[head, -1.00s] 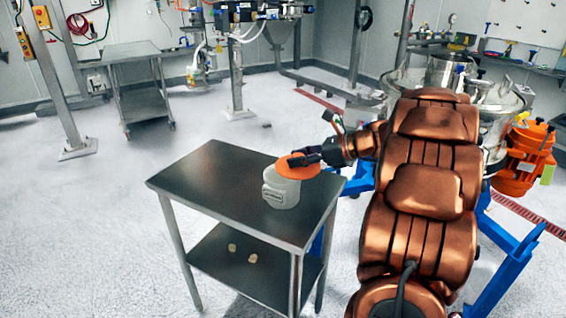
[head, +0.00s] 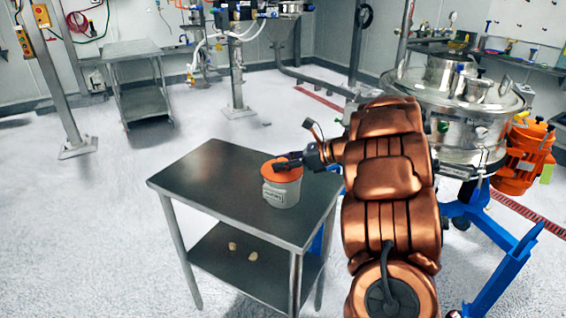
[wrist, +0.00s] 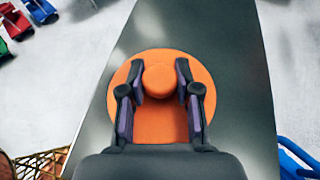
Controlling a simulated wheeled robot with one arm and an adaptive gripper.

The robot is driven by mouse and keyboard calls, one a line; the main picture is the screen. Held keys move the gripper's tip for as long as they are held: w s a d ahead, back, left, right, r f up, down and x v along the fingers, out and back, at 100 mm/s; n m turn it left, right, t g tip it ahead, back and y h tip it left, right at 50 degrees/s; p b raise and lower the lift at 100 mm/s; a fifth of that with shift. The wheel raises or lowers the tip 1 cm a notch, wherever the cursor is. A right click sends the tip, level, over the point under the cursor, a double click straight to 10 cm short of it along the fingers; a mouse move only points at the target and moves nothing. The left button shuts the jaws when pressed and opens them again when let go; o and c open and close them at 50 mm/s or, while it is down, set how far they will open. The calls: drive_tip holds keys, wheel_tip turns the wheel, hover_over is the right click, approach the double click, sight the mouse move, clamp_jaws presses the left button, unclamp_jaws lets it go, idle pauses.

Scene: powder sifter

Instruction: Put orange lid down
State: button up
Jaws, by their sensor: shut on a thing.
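The orange lid (head: 279,168) sits over the top of the grey-white jar (head: 281,191) and looks level and centred on it. The jar stands upright on the dark metal table (head: 215,182), towards its right side. My gripper (head: 286,163) reaches in from the right and is shut on the lid's round knob. In the wrist view the lid (wrist: 160,125) is a full orange disc, with a finger of my gripper (wrist: 161,80) on each side of the knob. The lid hides the jar there. I cannot tell whether the lid rests fully on the rim.
The table's left half is clear. Its lower shelf (head: 215,265) holds two small pale objects (head: 243,251). A steel sifter (head: 455,110) on a blue frame (head: 500,275) stands at the right, with an orange motor (head: 525,157) beside it. Another steel table (head: 135,75) stands at the back left.

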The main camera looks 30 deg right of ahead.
drive_tip(key=o, duration=0.9)
drive_tip(key=shift+c, duration=0.2)
drive_tip(key=shift+s+d+r, duration=0.15)
drive_tip(key=shift+s+d, duration=0.05)
drive_tip(key=shift+s, duration=0.05)
drive_tip(key=v, duration=1.1)
drive_tip(key=shift+s, duration=0.2)
drive_tip(key=shift+d, duration=0.1)
